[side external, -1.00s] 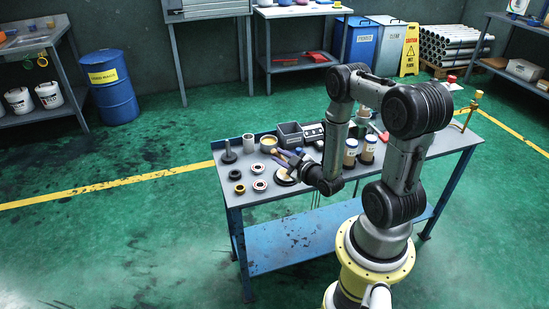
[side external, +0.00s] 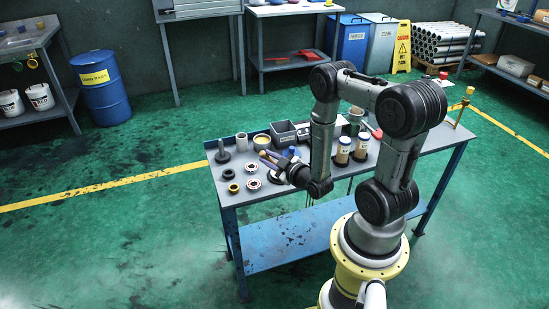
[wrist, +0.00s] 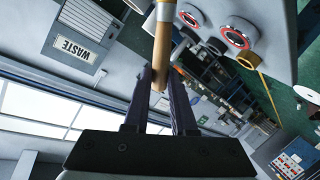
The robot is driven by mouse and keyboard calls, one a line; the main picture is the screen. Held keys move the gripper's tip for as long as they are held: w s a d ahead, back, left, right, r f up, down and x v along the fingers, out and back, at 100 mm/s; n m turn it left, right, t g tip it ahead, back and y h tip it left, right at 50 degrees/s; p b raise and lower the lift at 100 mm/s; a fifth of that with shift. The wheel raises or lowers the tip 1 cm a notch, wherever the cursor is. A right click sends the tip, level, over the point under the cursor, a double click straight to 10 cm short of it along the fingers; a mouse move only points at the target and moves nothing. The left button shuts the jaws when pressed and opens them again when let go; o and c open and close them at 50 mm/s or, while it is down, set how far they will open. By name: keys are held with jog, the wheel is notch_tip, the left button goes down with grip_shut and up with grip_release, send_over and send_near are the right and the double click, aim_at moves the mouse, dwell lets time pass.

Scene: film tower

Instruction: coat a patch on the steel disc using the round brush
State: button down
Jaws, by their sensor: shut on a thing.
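My gripper (side external: 269,158) is over the left part of the workbench, tilted and pointing left. In the wrist view its dark fingers (wrist: 162,88) are shut on the wooden handle of the round brush (wrist: 161,48). A pale ferrule shows at the top edge of that view, and the bristles are out of frame. In the side view the brush is small and mostly hidden by the fingers. A dark disc, likely the steel disc (side external: 275,178), lies on the bench just below my gripper, partly covered by it. I cannot tell whether the bristles touch it or whether it carries a coat.
A pot with yellow contents (side external: 262,141) stands behind my gripper. Several rings (side external: 253,184) and a dark post (side external: 222,153) are to the left. The bench's front edge is close.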

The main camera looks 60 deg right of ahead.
jog(key=shift+w+a, duration=1.2)
jog(key=shift+w, duration=0.05)
jog(key=shift+s+d+f, duration=0.1)
jog(key=shift+s+d, duration=2.25)
notch_tip(320, 180, up, 6)
notch_tip(320, 180, up, 3)
jog(key=shift+r, duration=0.1)
